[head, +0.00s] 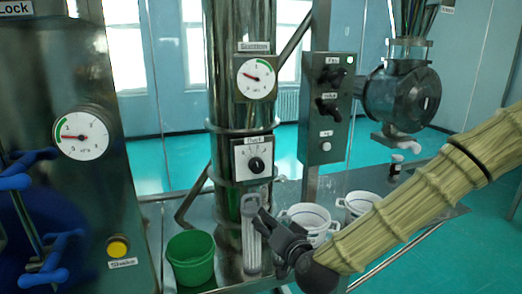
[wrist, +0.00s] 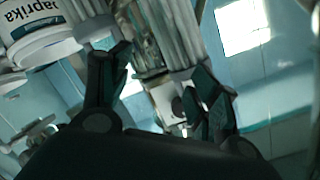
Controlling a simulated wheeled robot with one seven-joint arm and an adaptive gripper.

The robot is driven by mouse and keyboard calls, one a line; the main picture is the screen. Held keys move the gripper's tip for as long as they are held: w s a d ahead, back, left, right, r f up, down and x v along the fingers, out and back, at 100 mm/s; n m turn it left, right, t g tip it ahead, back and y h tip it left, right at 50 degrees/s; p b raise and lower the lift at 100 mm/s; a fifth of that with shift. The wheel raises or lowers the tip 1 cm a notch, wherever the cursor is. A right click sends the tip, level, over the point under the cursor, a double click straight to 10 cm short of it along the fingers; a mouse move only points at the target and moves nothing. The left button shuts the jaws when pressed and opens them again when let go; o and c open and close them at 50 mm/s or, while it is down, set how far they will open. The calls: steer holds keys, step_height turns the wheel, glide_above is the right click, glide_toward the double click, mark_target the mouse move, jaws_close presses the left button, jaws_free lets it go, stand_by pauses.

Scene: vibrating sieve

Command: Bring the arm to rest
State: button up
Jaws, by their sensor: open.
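My gripper (head: 265,221) is at the lower middle of the head view, at the end of my yellow-green sleeved arm, which comes in from the right. The fingertips appear close to a clear upright tube (head: 251,240) in front of the steel column; I cannot tell whether they touch it. In the wrist view my gripper (wrist: 162,66) has its two dark fingers spread apart, with nothing held between them. Metal parts show beyond the gap.
A green bucket (head: 190,259) stands left of the column. White tubs (head: 306,215) stand behind my gripper. A control box (head: 328,108) hangs above. A Paprika container (wrist: 38,30) shows upside down in the wrist view. A blue-handled cabinet (head: 70,200) stands left.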

steer(key=s+d+f+n+g+h+b, duration=0.1)
steer(key=s+d+f+g, duration=0.3)
steer(key=f, duration=0.7)
steer(key=s+f+g, duration=0.1)
steer(key=s+f, duration=0.6)
steer(key=f, duration=0.4)
steer(key=s+d+f+n+g+h+b, duration=0.1)
steer(key=s+d+f+g, duration=0.3)
steer(key=f, duration=0.7)
steer(key=s+d+f+g+h, duration=0.1)
steer(key=s+d+f+g, duration=0.1)
steer(key=s+f, duration=0.3)
steer(key=s+d+f+n+g+h, duration=0.1)
steer(key=s+d+f, duration=0.4)
steer(key=s, duration=0.6)
steer(key=s+d+f+g+h, duration=0.1)
steer(key=s+d+f, duration=0.3)
steer(key=s, duration=0.4)
steer(key=shift+s+f+n+g+b, duration=0.15)
steer(key=shift+f+n+g+b, duration=0.2)
steer(key=shift+f+g, duration=0.4)
steer(key=shift+r, duration=0.15)
